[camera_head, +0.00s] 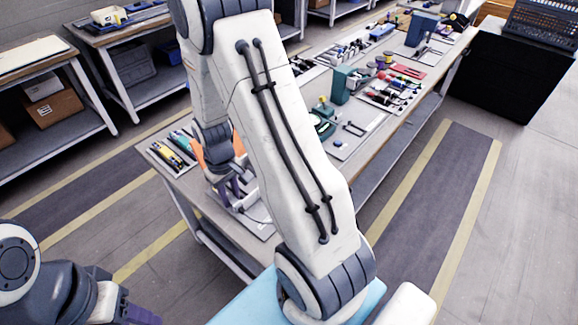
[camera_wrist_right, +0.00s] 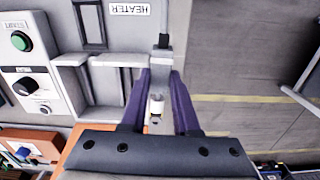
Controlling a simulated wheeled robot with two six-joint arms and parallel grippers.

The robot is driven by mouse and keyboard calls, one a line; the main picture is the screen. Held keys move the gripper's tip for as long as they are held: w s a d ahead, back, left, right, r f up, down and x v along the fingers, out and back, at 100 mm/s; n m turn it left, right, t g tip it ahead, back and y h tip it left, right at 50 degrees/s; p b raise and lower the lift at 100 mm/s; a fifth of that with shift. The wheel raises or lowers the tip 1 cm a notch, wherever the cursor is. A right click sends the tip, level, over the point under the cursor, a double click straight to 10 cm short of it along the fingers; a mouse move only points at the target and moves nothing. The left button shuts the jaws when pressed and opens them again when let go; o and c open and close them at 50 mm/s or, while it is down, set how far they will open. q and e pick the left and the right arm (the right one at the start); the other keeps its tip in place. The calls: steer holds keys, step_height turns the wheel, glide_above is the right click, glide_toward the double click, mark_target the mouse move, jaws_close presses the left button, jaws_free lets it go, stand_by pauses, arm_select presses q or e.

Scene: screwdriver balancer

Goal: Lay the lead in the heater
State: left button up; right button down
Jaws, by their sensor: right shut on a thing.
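The heater (camera_wrist_right: 130,9), a pale grey unit named by its label, is at the top of the right wrist view, with a dark recessed slot beside the label. My right gripper (camera_wrist_right: 161,76) has its purple fingers at the heater's near edge. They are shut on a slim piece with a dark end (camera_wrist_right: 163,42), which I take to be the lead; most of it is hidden. A small white cylinder (camera_wrist_right: 156,103) shows between the fingers. In the head view the right gripper (camera_head: 236,190) is over the workbench's near left end, partly behind my arm. My left gripper (camera_head: 138,315) is at the bottom left, away from the bench.
A control panel with a green button (camera_wrist_right: 21,41) and a black knob (camera_wrist_right: 25,86) stands left of the fingers. The workbench (camera_head: 398,128) holds several tools and trays farther back. Floor shows right of the heater. Side shelves stand at the left.

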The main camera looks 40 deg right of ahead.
steer(key=s+d+r+p, duration=0.2)
steer(key=s+d, duration=0.1)
steer(key=d, duration=0.9)
steer(key=shift+n, duration=0.4)
step_height(320, 180, down, 6)
steer(key=b, duration=0.5)
steer(key=shift+d+f, duration=0.1)
steer(key=shift+f, duration=0.1)
steer(key=shift+f+b, duration=0.55)
steer(key=shift+f, duration=0.2)
steer(key=shift+s, duration=0.1)
steer(key=shift+f, duration=0.6)
steer(key=c, duration=0.6)
jaws_free()
